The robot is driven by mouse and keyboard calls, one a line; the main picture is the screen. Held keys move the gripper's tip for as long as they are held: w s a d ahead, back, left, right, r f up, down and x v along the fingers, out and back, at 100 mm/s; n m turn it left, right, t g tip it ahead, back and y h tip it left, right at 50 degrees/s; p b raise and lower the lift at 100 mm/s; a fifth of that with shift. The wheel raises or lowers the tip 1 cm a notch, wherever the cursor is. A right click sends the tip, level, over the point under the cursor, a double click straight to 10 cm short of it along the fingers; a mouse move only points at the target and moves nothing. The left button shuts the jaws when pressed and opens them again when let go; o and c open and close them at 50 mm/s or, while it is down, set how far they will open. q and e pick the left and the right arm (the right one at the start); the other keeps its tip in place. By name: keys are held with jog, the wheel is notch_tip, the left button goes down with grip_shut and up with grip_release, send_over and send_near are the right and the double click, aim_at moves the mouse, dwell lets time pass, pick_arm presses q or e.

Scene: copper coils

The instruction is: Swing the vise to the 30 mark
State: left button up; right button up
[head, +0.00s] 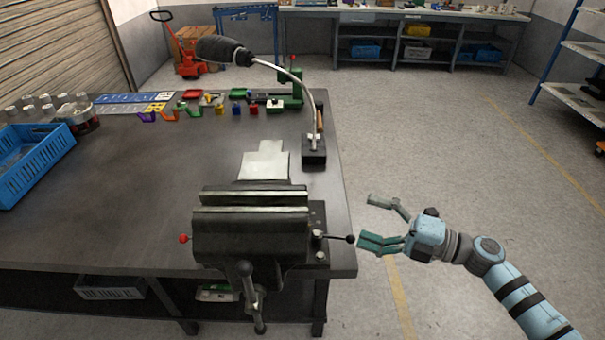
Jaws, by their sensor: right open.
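The dark vise (250,233) is mounted at the front right of the workbench. Its two jaws lie across the picture, side by side with a narrow gap. A short lever with a black ball (350,239) sticks out on its right side. A small red ball (184,239) shows on its left side. I cannot make out any scale or 30 mark on the vise base. My right gripper (374,221) is open and empty, just right of the vise beside the black ball, its fingers pointing left. I cannot tell whether it touches the ball. My left gripper is not in view.
The grey workbench (110,205) carries a blue crate (32,165) at left, a desk lamp (222,50) arching behind the vise and several coloured parts along the back. A metal plate (264,164) lies behind the vise. The floor (440,150) right of the bench is clear.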

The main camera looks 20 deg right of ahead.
aim_at(304, 204)
jog(key=shift+n, duration=0.3)
jog(key=p+x, duration=0.1)
jog(key=x, duration=0.6)
jog(key=p+x, duration=0.1)
jog(key=x, duration=0.6)
jog(key=shift+s+a+r, duration=0.15)
jog(key=shift+a, duration=0.25)
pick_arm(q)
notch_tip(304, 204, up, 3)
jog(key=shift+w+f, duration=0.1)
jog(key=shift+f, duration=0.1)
pick_arm(e)
jog(key=shift+d, duration=0.1)
jog(key=shift+c, duration=0.3)
